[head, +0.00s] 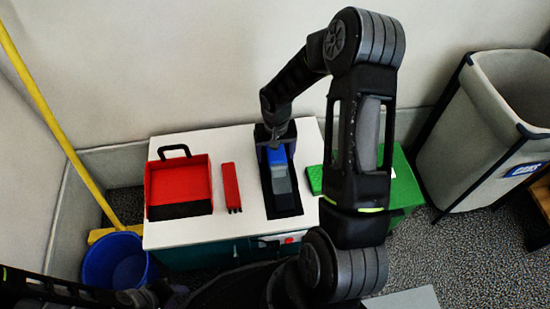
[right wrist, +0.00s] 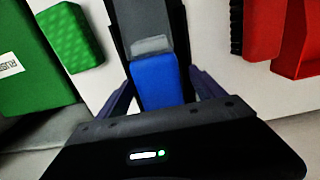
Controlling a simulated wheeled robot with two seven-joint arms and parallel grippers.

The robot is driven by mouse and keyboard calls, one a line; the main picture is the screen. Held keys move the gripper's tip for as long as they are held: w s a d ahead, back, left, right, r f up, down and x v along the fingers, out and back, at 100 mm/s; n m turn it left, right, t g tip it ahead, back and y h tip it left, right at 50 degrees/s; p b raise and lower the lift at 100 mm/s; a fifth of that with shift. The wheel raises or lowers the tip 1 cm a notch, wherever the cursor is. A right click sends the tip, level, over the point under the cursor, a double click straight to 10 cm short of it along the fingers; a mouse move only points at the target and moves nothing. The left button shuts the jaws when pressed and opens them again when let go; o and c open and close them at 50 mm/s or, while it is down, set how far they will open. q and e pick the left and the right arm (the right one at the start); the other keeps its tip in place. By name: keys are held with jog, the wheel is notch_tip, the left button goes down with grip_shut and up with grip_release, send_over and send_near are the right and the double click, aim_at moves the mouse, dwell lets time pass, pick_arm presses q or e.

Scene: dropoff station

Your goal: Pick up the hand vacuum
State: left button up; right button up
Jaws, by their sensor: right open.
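The hand vacuum (head: 281,177) has a blue end and a grey, partly clear body. It lies in a black recess (head: 285,205) in the white table top. My right gripper (head: 277,141) is over its blue end, with fingers spread on either side. In the right wrist view the blue end (right wrist: 157,82) shows between the open fingers of that gripper (right wrist: 163,84), and I see no clear contact. The gripper body hides the vacuum's near end there. Dark parts of my left arm show at the bottom left of the head view, and its jaw state is unclear.
On the white table top (head: 185,232) are a red bin (head: 180,180) and a red brush-like item (head: 231,186) to the left. A green block (head: 314,180) and green box (head: 402,190) are to the right. A blue bucket (head: 115,264) and grey bin (head: 478,135) flank the table.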

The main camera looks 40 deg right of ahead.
jog(key=shift+c, duration=0.4)
grip_shut()
dwell(0.4)
jog(key=shift+w, duration=0.1)
